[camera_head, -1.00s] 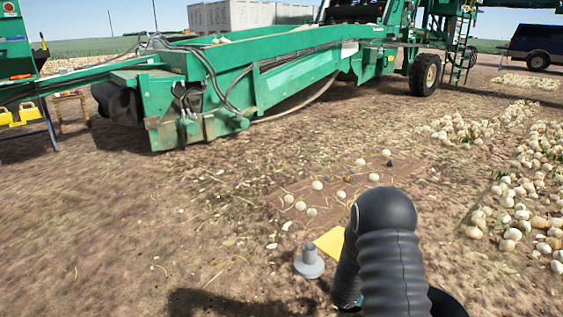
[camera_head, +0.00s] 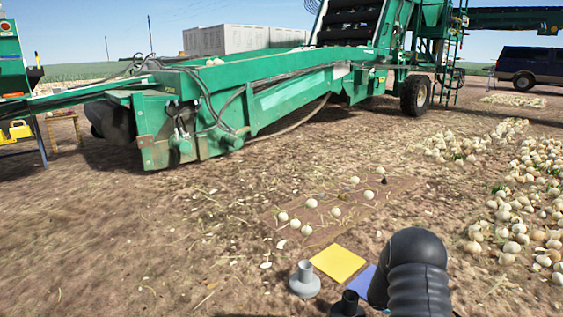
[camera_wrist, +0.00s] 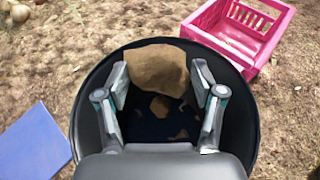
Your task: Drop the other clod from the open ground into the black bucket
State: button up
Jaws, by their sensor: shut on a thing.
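In the wrist view my gripper (camera_wrist: 161,78) is shut on a brown clod (camera_wrist: 157,66). The clod sits between the fingertips, over the mouth of the black bucket (camera_wrist: 79,112). The bucket's rim surrounds the fingers. Inside the bucket, below the fingers, smaller brown lumps (camera_wrist: 160,106) show on the dark floor. In the head view my dark arm hides the gripper, and I cannot make out the bucket there.
A pink crate (camera_wrist: 232,28) stands right of the bucket, a blue panel (camera_wrist: 32,146) left. In the head view are a yellow panel (camera_head: 338,262), a grey stand (camera_head: 305,280), a black stand (camera_head: 347,305), onions on a brown mat (camera_head: 312,203) and a green machine (camera_head: 220,110).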

jog(key=shift+f+b, duration=0.45)
jog(key=shift+f, duration=0.7)
jog(key=o, duration=1.6)
jog(key=v, duration=1.2)
